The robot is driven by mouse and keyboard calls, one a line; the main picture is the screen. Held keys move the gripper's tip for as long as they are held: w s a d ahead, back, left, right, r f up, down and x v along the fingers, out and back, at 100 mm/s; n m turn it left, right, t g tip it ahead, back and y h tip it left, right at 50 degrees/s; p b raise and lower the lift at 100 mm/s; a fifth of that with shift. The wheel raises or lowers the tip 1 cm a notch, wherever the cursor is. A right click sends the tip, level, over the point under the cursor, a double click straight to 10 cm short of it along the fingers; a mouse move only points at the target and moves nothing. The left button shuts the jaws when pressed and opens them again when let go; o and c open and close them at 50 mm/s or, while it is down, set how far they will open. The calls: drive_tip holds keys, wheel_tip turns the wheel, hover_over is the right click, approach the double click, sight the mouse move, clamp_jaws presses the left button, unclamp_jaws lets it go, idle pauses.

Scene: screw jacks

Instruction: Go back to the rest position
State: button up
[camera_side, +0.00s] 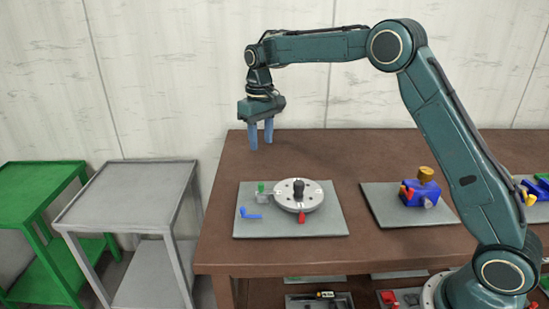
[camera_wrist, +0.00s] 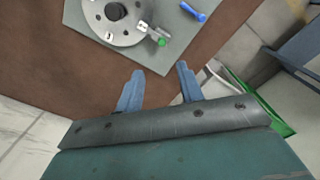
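My gripper (camera_side: 261,138) hangs above the back left part of the brown table (camera_side: 340,155), fingers pointing down. In the wrist view its two blue fingers (camera_wrist: 159,92) are apart with nothing between them. A round metal disc device (camera_side: 315,196) with a dark knob sits on a grey plate (camera_side: 325,226) in front of my gripper. Part of the disc (camera_wrist: 112,30) and the green knob (camera_wrist: 162,43) show at the top of the wrist view. My gripper touches none of these.
A second grey plate (camera_side: 381,212) carries a blue device (camera_side: 421,193) with a gold knob. Another blue device (camera_side: 537,188) stands at the right edge. A grey stand (camera_side: 130,190) and a green stand (camera_side: 38,180) are left of the table. Trays lie below the tabletop.

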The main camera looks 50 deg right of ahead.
drive_tip(key=s+r+t, duration=0.1)
drive_tip(key=s+r, duration=0.5)
drive_tip(key=s, duration=0.3)
drive_tip(key=s+r+t, duration=0.2)
drive_tip(key=s+r, duration=0.4)
drive_tip(key=s, duration=0.4)
drive_tip(key=s+f+t, duration=0.1)
drive_tip(key=s+f, duration=0.1)
drive_tip(key=s, duration=0.7)
drive_tip(key=s+a+f+t, duration=0.1)
drive_tip(key=s+f, duration=0.1)
drive_tip(key=s, duration=0.7)
drive_tip(key=shift+s+f+t, duration=0.3)
drive_tip(key=shift+s+f, duration=0.1)
drive_tip(key=shift+w+a+r, duration=0.1)
drive_tip(key=shift+w, duration=0.05)
drive_tip(key=shift+c, duration=0.2)
